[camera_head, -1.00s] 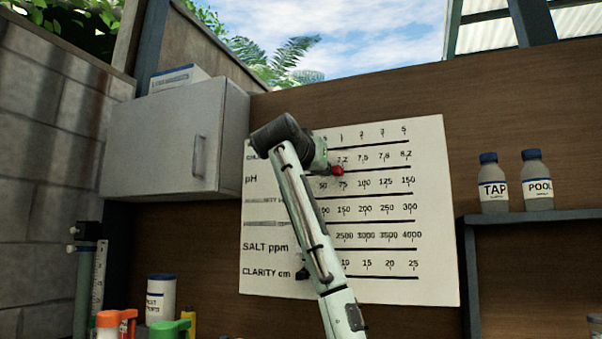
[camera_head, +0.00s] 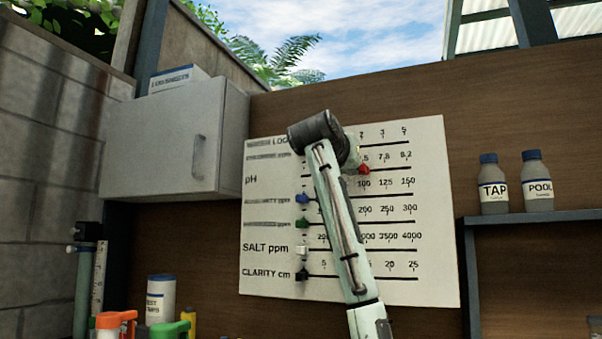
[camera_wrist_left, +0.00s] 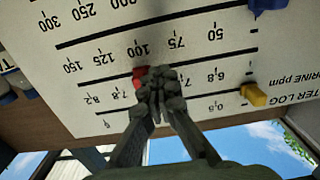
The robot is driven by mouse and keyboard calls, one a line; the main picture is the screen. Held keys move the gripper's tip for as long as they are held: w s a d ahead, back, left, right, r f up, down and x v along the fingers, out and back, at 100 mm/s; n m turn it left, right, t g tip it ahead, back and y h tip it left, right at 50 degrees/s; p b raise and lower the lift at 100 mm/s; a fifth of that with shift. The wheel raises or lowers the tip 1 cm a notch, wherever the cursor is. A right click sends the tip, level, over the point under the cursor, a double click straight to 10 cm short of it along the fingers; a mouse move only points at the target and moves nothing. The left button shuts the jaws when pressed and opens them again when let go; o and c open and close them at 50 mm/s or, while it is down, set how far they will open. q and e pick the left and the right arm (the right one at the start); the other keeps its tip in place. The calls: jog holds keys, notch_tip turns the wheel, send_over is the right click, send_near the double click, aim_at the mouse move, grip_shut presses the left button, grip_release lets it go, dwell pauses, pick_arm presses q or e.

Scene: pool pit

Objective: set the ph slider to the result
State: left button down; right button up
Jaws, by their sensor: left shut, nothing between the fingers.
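The white water log board (camera_head: 430,230) hangs on the brown wall with several scale rows. The red pH slider (camera_head: 364,169) sits on the pH track, close to the 7.5 mark in the head view. In the wrist view, which is upside down, the red slider (camera_wrist_left: 139,77) shows beside my left fingertips (camera_wrist_left: 160,88), partly hidden by them. My left gripper (camera_head: 355,161) is shut and empty, at the slider's left side in the head view; whether it touches cannot be told. My wrist hides part of the pH scale. The right gripper is out of view.
Blue (camera_head: 302,199), green (camera_head: 302,224), white (camera_head: 302,250) and black (camera_head: 302,275) sliders sit at the left of lower rows. A yellow slider (camera_wrist_left: 254,95) is on the chlorine row. A grey cabinet (camera_head: 165,145) stands left; a shelf (camera_head: 540,216) with bottles is right.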

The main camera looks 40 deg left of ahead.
pick_arm(q)
jog(key=shift+w+d, duration=0.3)
jog(key=shift+d, duration=0.65)
jog(key=shift+w+d, duration=0.3)
jog(key=shift+d, duration=0.65)
jog(key=s+b, duration=0.2)
jog(key=s, duration=0.5)
jog(key=shift+d, duration=0.3)
